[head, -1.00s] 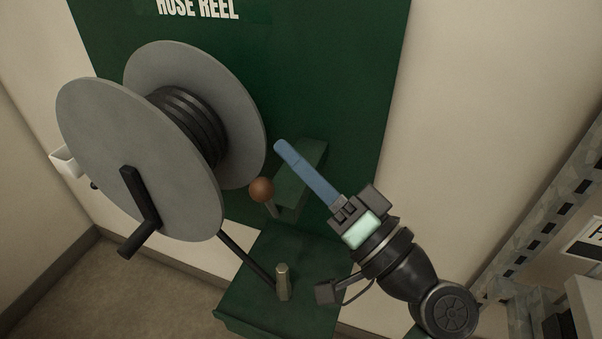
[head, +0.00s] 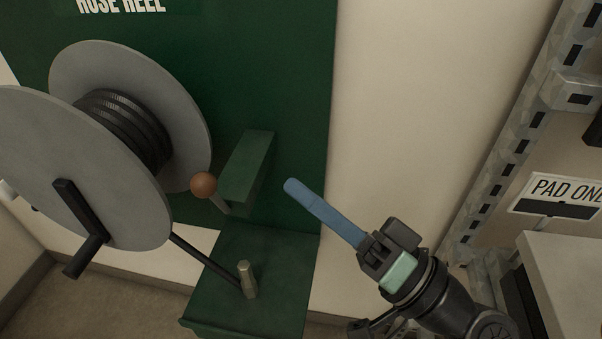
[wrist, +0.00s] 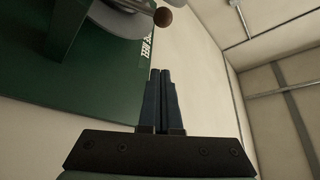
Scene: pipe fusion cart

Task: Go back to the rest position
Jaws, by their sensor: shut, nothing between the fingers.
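My gripper (head: 290,187) has long blue fingers pressed together with nothing between them. In the wrist view the shut fingers (wrist: 161,75) point forward, past the edge of the green panel. The fingers are apart from the hose reel and its fittings.
A grey hose reel (head: 70,150) with a black crank (head: 80,230) stands at left on a green panel (head: 270,60). A brown knob (head: 203,185), a green bracket (head: 246,170) and a metal peg (head: 247,280) are nearby. A perforated rack (head: 515,150) and "PAD ONE" sign (head: 560,192) are at right.

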